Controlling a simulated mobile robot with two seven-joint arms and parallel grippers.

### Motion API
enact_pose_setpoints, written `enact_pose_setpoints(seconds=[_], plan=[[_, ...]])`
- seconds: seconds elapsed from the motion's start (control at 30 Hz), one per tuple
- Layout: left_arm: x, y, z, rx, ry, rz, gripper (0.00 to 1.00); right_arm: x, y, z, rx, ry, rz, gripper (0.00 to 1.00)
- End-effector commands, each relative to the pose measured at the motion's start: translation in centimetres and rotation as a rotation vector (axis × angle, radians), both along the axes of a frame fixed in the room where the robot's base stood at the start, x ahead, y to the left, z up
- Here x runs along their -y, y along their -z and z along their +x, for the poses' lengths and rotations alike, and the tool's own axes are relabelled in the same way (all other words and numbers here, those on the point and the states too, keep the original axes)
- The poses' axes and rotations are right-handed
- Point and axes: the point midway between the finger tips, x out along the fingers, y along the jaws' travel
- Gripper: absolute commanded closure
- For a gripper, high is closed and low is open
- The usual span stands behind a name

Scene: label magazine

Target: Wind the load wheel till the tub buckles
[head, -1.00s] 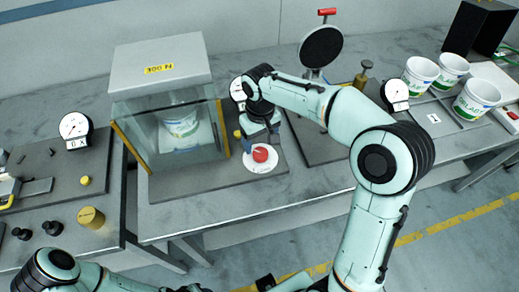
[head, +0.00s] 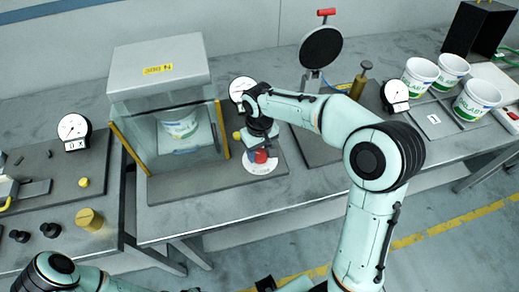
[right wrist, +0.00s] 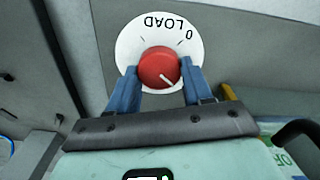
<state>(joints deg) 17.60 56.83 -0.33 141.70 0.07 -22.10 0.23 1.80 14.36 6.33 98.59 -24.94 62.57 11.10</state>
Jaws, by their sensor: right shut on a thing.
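The load wheel is a red round knob (right wrist: 158,68) on a white dial plate (right wrist: 132,40) marked "0 LOAD". A white line on the knob points to the lower right in the right wrist view. My right gripper (right wrist: 159,80) has its two blue fingers shut on the knob's sides. In the head view the right gripper (head: 258,145) partly hides the red knob (head: 262,157). A white and green tub (head: 180,125) stands upright inside the glass-fronted press (head: 155,68); I see no clear buckle through the glass. My left gripper is out of view.
A round gauge (head: 238,88) behind the wheel is partly hidden by my right arm. Several white tubs (head: 420,74) stand at the right, near a second gauge (head: 396,94). A round black disc (head: 320,48) stands behind my arm. Another gauge (head: 74,131) is at the left.

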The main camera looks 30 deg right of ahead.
Motion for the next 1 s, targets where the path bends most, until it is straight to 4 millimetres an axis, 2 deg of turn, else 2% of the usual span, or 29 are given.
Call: enact_pose_setpoints(seconds=[0.27,1.0], plan=[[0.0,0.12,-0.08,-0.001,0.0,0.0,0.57,-0.02,-0.06,0.01,0.001,0.067,0.0,0.8],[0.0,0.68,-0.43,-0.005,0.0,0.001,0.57,0.18,-0.12,-0.01,0.002,0.549,0.0,0.8]])
